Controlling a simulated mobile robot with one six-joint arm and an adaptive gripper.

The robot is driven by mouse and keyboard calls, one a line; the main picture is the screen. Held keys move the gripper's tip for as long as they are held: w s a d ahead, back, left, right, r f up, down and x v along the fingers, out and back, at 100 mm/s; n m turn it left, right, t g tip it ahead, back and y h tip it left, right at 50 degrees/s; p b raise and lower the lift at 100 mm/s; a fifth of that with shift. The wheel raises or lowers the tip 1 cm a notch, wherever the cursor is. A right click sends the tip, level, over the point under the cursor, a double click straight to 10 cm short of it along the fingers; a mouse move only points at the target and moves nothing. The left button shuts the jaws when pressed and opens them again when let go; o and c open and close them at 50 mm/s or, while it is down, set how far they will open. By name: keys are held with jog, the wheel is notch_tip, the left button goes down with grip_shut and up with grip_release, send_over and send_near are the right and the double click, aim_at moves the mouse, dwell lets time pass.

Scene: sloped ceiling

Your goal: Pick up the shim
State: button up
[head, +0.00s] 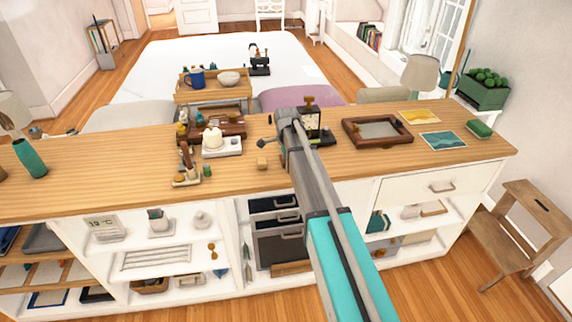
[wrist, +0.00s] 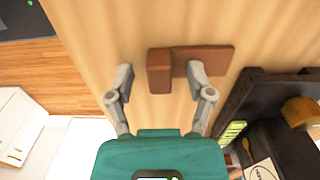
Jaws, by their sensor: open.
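The shim (wrist: 160,72) is a small reddish-brown piece on the wooden counter, with a raised block at its left end and a flatter plate running right in the wrist view. In the wrist view, the raised block shows between the two grey fingers, and the right finger covers part of the flat plate. I cannot tell the remaining height. In the head view my arm hides most of the gripper.
A dark stand (head: 318,133) is close behind the arm; its black edge (wrist: 245,100) shows right of the fingers. A white tray (head: 222,147) with a kettle-like pot stands left. A framed tray (head: 377,132) lies right. The counter's front strip is mostly clear.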

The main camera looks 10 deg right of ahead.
dwell(0.4)
jog(key=c, duration=0.9)
